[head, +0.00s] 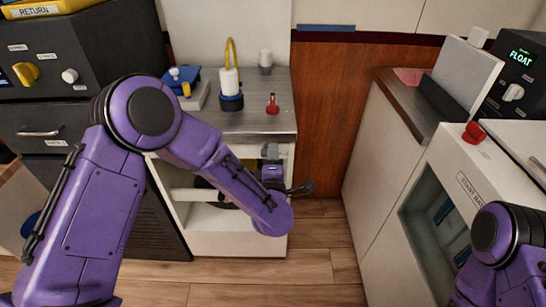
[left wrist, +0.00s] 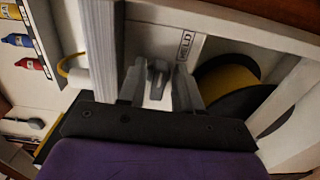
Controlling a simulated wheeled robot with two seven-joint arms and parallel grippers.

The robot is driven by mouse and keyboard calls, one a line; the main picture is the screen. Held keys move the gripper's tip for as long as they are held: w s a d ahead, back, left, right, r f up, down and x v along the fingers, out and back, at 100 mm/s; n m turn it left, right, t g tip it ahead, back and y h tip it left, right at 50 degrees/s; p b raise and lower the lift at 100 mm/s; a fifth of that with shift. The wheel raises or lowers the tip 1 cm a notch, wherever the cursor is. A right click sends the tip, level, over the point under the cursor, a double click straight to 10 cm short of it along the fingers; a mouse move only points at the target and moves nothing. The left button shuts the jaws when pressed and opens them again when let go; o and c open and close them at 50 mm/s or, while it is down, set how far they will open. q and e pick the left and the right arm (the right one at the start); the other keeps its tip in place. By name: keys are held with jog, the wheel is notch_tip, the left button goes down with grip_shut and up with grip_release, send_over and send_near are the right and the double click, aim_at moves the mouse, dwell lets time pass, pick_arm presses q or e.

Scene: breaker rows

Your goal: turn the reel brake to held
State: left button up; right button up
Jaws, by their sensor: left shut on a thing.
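The reel brake shows in the left wrist view as a small grey handle (left wrist: 157,74) on a pale panel, between my left gripper's fingers (left wrist: 158,88). The gripper is shut on it. A label (left wrist: 185,46), partly readable as "HELD", sits just beside it. In the head view my left gripper (head: 272,170) reaches into the open cabinet front under the steel counter, and my forearm covers part of it. The reel (left wrist: 232,84), black with a yellow drum, is right of the fingers in the wrist view. My right gripper is out of frame; only its arm shows at lower right.
Above the gripper, the steel counter (head: 262,118) holds a white bottle (head: 230,82) with a yellow loop, a red item (head: 272,104) and a grey cup (head: 265,62). A white cabinet (head: 378,190) stands to the right. The wooden floor between is clear.

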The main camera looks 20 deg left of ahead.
pick_arm(q)
jog(key=o, duration=0.7)
jog(key=shift+o, duration=0.2)
jog(key=shift+s+d, duration=0.1)
jog(key=shift+s, duration=0.05)
jog(key=v, duration=1)
jog(key=shift+b, duration=0.35)
jog(key=shift+s, duration=0.15)
